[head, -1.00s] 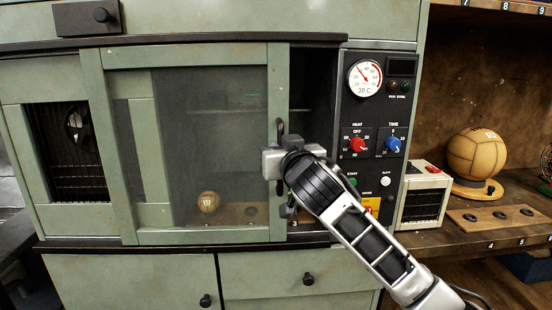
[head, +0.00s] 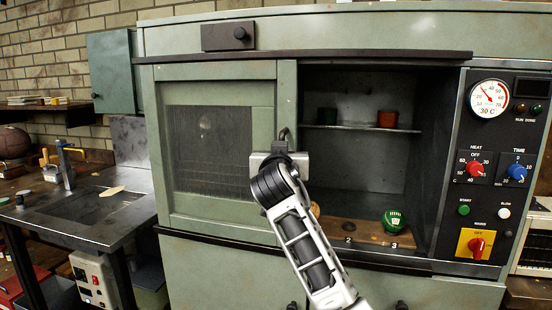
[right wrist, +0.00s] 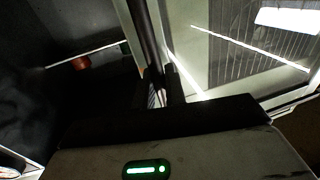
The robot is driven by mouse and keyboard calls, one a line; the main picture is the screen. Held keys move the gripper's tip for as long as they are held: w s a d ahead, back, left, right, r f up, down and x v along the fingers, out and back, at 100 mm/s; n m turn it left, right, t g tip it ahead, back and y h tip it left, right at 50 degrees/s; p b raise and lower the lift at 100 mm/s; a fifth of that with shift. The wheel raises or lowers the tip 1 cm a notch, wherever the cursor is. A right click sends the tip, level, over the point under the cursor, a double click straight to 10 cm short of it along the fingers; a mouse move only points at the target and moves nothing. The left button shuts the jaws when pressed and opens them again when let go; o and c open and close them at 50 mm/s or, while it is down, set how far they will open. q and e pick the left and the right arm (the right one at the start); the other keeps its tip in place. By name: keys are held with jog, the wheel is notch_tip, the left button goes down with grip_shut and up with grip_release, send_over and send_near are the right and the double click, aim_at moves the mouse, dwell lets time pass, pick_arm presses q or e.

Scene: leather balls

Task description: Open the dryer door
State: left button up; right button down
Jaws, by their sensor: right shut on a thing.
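The dryer (head: 385,80) is a grey-green cabinet with a framed glass sliding door (head: 218,72). The door stands at the left, and the right part of the chamber is open to view. My right gripper (head: 283,150) is at the door's right stile, shut on the dark upright handle (head: 285,133). The right wrist view shows the handle (right wrist: 149,40) running down between the fingers (right wrist: 157,95), with the glass to its right and the dark chamber to its left. My left gripper is not in view.
Inside, a green ball (head: 393,221) sits near mark 3, and a tan ball (head: 315,209) is partly hidden by my arm. A red cup (head: 387,119) stands on the shelf. The control panel (head: 490,185) is at the right; a metal bench (head: 95,215) is at the left.

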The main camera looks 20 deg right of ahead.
jog(key=shift+r, duration=0.1)
jog(key=c, duration=1.6)
grip_release()
jog(key=shift+w, duration=0.1)
jog(key=shift+o, duration=0.2)
jog(key=b+v, duration=0.3)
jog(key=v, duration=1.3)
